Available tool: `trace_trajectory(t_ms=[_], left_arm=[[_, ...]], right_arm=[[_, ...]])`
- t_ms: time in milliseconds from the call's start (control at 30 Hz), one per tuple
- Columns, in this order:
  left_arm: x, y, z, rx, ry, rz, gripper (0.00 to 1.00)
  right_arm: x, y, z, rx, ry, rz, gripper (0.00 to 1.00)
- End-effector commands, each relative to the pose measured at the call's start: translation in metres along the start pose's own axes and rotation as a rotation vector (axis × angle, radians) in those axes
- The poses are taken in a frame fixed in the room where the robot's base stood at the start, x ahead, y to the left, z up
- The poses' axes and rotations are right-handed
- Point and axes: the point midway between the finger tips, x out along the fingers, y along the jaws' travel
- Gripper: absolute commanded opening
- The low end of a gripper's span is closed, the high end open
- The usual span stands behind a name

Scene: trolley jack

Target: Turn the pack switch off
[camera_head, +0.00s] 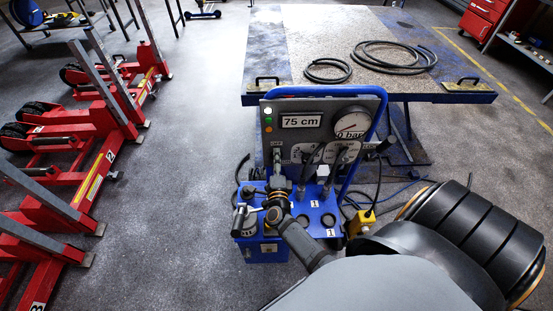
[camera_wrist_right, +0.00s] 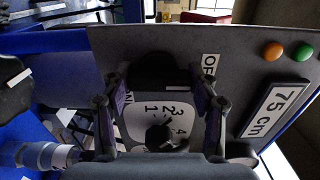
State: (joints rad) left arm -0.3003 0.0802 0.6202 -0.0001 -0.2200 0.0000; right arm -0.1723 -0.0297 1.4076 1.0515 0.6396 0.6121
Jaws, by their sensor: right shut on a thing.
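The power pack's grey panel (camera_head: 315,121) stands upright in front of the table. My right gripper (camera_head: 279,168) reaches its left part from below. In the right wrist view, its two fingers (camera_wrist_right: 160,82) stand on either side of the black pack switch knob (camera_wrist_right: 155,69) and are shut on it. A short white mark shows on the knob's lower right. An OFF label (camera_wrist_right: 209,68) is beside the right finger; another label is partly hidden behind the left finger. My left gripper is not in view.
A numbered black selector (camera_wrist_right: 158,135) sits near the switch. The panel has a 75 cm plate (camera_head: 300,121), small lamps and a gauge (camera_head: 351,123); levers (camera_head: 335,165) stand right of my gripper. Red jacks (camera_head: 80,150) are at left; hoses (camera_head: 394,56) lie on the table.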

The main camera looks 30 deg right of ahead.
Motion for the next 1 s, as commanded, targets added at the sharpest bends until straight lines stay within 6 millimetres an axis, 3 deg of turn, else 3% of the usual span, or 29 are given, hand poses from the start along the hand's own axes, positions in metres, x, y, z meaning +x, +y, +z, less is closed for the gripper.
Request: trace_trajectory(t_ms=[633, 667, 700, 800, 1000], left_arm=[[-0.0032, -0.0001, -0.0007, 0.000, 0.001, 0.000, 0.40], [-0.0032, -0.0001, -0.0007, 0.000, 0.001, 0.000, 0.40], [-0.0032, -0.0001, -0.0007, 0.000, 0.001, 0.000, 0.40], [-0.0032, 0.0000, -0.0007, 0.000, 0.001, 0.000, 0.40], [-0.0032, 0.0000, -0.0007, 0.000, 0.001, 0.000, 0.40]], right_arm=[[-0.0003, 0.0011, 0.0002, -0.046, -0.001, 0.001, 0.28], [-0.0003, 0.0010, 0.0002, -0.046, -0.001, 0.001, 0.64], [-0.0003, 0.0010, 0.0001, -0.046, -0.001, 0.001, 0.69], [-0.0003, 0.0009, 0.0001, -0.045, -0.001, 0.001, 0.83], [-0.0001, 0.0005, 0.0001, -0.043, 0.000, 0.001, 0.83]])
